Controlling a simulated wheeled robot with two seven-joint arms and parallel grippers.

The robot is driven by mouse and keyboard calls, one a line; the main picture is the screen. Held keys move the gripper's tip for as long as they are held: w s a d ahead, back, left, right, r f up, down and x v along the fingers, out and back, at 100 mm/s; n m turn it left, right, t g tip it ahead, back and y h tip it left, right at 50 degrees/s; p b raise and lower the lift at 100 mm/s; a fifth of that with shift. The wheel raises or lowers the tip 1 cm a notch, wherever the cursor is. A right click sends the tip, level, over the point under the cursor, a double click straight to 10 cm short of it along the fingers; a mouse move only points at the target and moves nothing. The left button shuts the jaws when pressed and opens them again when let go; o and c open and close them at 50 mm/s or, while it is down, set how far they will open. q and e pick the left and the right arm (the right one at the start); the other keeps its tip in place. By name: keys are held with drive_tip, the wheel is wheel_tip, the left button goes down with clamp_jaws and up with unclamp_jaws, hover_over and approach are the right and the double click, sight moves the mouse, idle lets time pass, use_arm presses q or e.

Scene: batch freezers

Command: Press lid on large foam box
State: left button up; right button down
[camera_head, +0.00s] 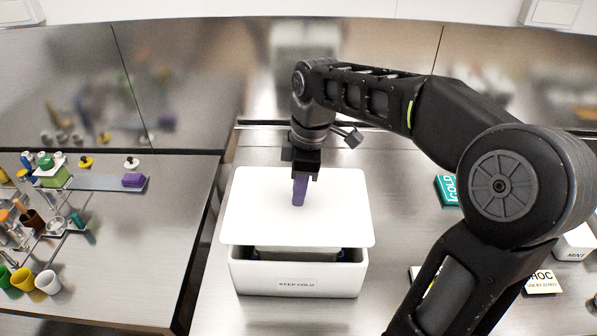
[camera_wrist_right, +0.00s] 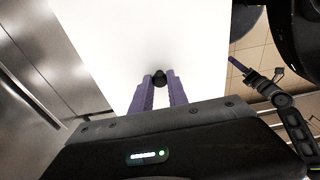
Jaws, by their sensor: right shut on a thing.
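The large foam box (camera_head: 297,280) is white, marked "KEEP COLD", and stands on the metal bench. Its white lid (camera_head: 335,215) is over it, and a dark gap shows between the lid's front edge and the box rim, with part of the lid's underside in it. My right gripper (camera_head: 299,190) points down at the lid's middle. In the right wrist view its purple fingers (camera_wrist_right: 160,88) are shut on the lid's black knob (camera_wrist_right: 160,77). My left gripper (camera_wrist_right: 238,64) shows only small at the right of that view; its opening cannot be made out.
A bench at left holds a rack, colored cups (camera_head: 47,282) and a purple block (camera_head: 133,180). My right arm hides part of that side.

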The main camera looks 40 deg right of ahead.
sight(299, 210)
drive_tip(key=shift+f, duration=0.1)
idle(0.3)
wheel_tip(299, 210, down, 4)
drive_tip(key=b, duration=0.3)
drive_tip(key=shift+f, duration=0.1)
drive_tip(key=shift+f+b, duration=1)
drive_tip(key=shift+f, duration=0.2)
idle(1.4)
drive_tip(key=c, duration=1.2)
unclamp_jaws()
drive_tip(key=shift+o, duration=0.4)
drive_tip(key=o, duration=0.4)
